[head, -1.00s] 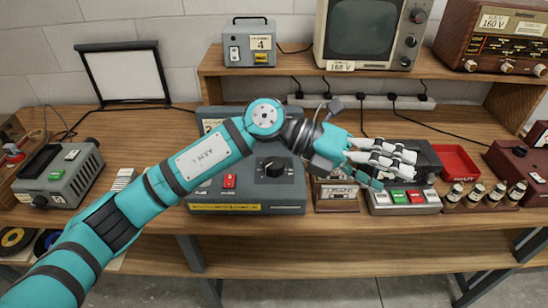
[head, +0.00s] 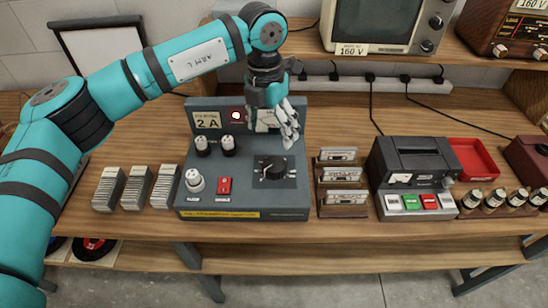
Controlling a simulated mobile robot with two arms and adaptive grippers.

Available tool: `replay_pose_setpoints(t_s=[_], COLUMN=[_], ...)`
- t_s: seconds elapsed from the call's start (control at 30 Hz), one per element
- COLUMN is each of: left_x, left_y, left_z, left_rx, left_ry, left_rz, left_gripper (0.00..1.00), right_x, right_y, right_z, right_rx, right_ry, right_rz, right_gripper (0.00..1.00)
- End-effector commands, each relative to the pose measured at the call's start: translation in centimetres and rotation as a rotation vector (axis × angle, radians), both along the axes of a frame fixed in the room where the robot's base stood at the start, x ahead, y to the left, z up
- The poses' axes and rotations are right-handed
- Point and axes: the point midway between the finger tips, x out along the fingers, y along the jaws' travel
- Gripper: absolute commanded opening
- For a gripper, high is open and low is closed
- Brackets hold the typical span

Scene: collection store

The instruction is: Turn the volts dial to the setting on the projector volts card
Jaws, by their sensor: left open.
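A grey control unit (head: 243,200) stands on the bench, with a lit red lamp (head: 236,115) and a "2 A" card (head: 206,121) on its upright back panel. A large black dial (head: 272,167) sits on its sloped front; I cannot read its scale. My left gripper (head: 289,138) is open and empty, pointing down just above and behind the dial, apart from it. It partly covers a pale face (head: 263,121) on the back panel, whose marking is hidden. No card marked as the projector's is readable. My right gripper is not in view.
Small dark-capped knobs (head: 228,146), a white knob (head: 194,180) and a red switch (head: 224,186) share the unit's front. Card stacks (head: 138,188) stand left, cassettes (head: 343,174) and a black recorder (head: 412,165) right. "160 V" cards mark the television (head: 351,48) and radio (head: 525,4).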

Motion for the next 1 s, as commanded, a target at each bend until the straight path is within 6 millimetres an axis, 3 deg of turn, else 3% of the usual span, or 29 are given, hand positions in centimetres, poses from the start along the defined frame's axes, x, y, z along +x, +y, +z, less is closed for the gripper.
replay_pose_setpoints(t_s=[0.1, 0.33, 0.5, 0.7, 0.97, 1.0], left_x=[-0.2, -0.3, -0.4, -0.4, -0.4, -0.4], left_y=[-0.1, -0.5, -0.6, -0.7, -0.7, -0.7], left_z=[-2.5, -7.3, -9.9, -11.3, -11.4, -11.4], left_rx=[0.000, -0.001, -0.002, -0.002, -0.003, -0.003], left_ry=[0.004, 0.003, 0.003, 0.000, -0.001, -0.001], left_rz=[0.000, 0.001, 0.001, -0.001, -0.001, -0.001], left_gripper=[0.79, 0.79, 0.79, 0.79, 0.79, 0.75], right_x=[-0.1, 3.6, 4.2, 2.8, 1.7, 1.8], right_y=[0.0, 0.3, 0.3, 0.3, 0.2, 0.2], right_z=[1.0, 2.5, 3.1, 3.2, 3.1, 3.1], right_rx=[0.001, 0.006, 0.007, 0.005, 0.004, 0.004], right_ry=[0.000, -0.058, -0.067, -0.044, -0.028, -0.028], right_rz=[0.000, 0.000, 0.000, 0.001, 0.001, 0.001], right_gripper=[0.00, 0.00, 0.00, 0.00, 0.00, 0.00])
